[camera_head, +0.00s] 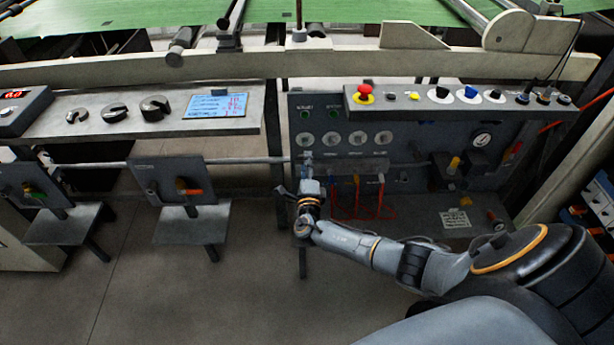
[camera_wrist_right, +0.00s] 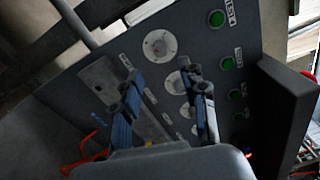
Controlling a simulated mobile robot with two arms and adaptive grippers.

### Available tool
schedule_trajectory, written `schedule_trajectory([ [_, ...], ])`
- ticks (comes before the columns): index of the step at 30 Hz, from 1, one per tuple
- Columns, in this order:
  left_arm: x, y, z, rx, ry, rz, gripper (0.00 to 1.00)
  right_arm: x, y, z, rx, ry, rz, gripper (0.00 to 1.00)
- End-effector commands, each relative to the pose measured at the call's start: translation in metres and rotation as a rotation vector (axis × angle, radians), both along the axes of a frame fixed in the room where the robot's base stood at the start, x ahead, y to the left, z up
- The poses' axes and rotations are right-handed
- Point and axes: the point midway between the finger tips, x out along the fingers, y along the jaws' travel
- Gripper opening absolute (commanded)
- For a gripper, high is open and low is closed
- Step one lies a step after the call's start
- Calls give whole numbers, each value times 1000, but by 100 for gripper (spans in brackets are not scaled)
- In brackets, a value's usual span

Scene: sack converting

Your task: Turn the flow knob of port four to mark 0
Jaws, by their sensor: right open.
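The grey control panel (camera_head: 410,130) stands at the centre right in the head view, with a row of round pale dials (camera_head: 357,138) on it. Below them is a strip (camera_head: 345,167) with small coloured fittings and red hoses. My right gripper (camera_head: 306,168) is in front of the panel's left end, partly covering the strip. In the right wrist view its two blue-padded fingers (camera_wrist_right: 163,105) are apart, with nothing visible between them. The panel's dials (camera_wrist_right: 160,46) and strip (camera_wrist_right: 120,88) lie beyond the fingers. I cannot read the port labels or the mark. My left gripper is out of view.
A ledge above the panel carries a red emergency button (camera_head: 364,92) and several knobs. Green buttons (camera_wrist_right: 217,18) line the panel beside the dials. A shelf (camera_head: 160,130) at the left holds slotted weights and a blue card (camera_head: 216,105). The floor below is open.

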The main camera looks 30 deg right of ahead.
Motion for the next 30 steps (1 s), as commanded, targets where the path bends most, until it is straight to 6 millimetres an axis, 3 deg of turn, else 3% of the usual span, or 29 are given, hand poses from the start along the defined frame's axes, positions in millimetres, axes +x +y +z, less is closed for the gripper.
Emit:
schedule_trajectory([
  [9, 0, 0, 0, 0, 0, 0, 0, -35, 21, -2, 1, 2, 0, 43],
  [30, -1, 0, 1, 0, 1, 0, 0, -40, 22, -7, 36, 7, -5, 43],
])
